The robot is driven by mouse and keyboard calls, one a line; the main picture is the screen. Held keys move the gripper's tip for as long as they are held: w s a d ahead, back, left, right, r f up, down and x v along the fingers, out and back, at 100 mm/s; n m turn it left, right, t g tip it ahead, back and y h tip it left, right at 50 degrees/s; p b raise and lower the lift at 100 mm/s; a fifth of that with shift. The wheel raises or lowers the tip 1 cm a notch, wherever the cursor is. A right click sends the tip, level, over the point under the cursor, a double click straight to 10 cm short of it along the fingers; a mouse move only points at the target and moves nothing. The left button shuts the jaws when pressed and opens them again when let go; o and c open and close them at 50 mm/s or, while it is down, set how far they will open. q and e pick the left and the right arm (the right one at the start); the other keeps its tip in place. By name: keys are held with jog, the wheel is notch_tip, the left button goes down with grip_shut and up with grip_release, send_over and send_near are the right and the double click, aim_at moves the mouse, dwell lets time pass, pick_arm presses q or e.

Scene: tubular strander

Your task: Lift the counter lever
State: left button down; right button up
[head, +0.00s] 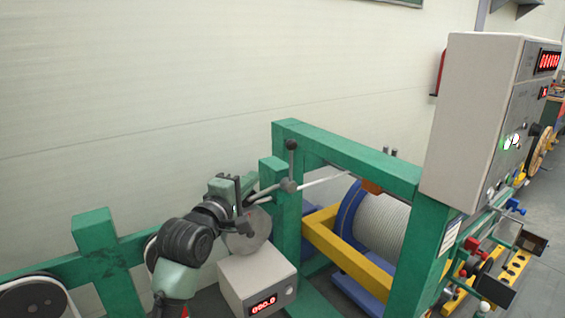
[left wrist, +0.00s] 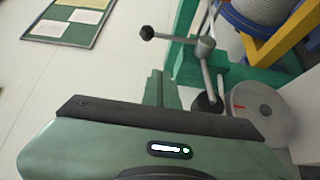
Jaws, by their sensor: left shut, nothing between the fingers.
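The counter lever (head: 290,165) is a thin metal rod with a black ball knob, standing up from a grey hub beside the green frame post. It also shows in the left wrist view (left wrist: 174,38), where a second rod runs from the hub down to a black end near a grey disc. The grey measuring wheel (head: 252,236) stands above the white counter box (head: 246,275), which has a red display. My left gripper (head: 239,192) is shut and empty, just left of the hub and in front of the wheel's upper part. It appears apart from the upright knob. My right gripper is out of view.
The green frame (head: 345,152) rises right of the lever. A pale cable (head: 325,181) runs from the hub area toward a blue-flanged reel (head: 383,220). A yellow bar (head: 345,255) crosses below. A large grey control cabinet (head: 470,120) stands at right. Space above the lever is clear.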

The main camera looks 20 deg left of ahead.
pick_arm(q)
jog(key=p, duration=0.2)
send_near(290, 166)
jog(key=w+a+r, duration=0.3)
jog(key=w+a, duration=0.1)
jog(key=shift+w+d+f+p, duration=0.1)
jog(key=shift+w+d+p, duration=0.15)
jog(key=shift+w+d, duration=0.55)
jog(key=shift+w+d+f+p, duration=0.2)
jog(key=shift+w+d, duration=0.4)
jog(key=shift+d, duration=0.3)
jog(key=shift+r, duration=0.1)
